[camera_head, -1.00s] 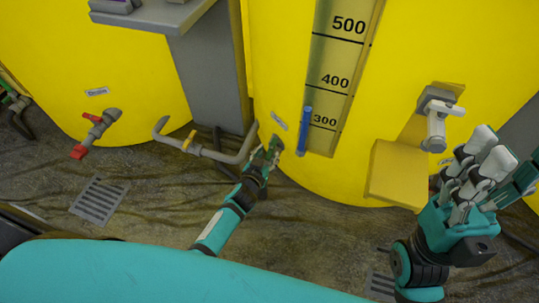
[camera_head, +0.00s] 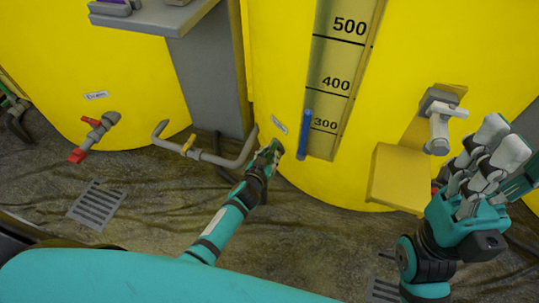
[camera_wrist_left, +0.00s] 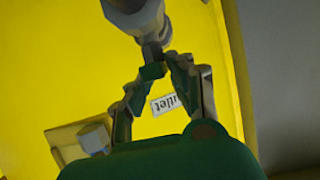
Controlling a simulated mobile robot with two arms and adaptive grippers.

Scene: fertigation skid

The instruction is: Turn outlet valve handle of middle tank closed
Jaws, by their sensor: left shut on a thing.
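The middle tank (camera_head: 275,60) is large and yellow. Its outlet valve is low on its front, near a small label (camera_head: 279,124), and is mostly hidden by my left gripper (camera_head: 265,156) in the head view. In the left wrist view, a green handle (camera_wrist_left: 152,71) on a grey stem and pipe end (camera_wrist_left: 140,14) sits between the fingertips of my left gripper (camera_wrist_left: 160,68), which is shut on it. The label reading "Outlet" (camera_wrist_left: 165,104) shows behind the fingers. My right gripper (camera_head: 488,160) is raised at the right with nothing seen in it; its opening is unclear.
A grey pipe with a yellow handle (camera_head: 188,145) runs just left of my left gripper. The left tank has a red-handled valve (camera_head: 77,155). A yellow block (camera_head: 397,178) and a grey-white fitting (camera_head: 440,120) are near my right gripper. A floor drain (camera_head: 97,204) lies lower left.

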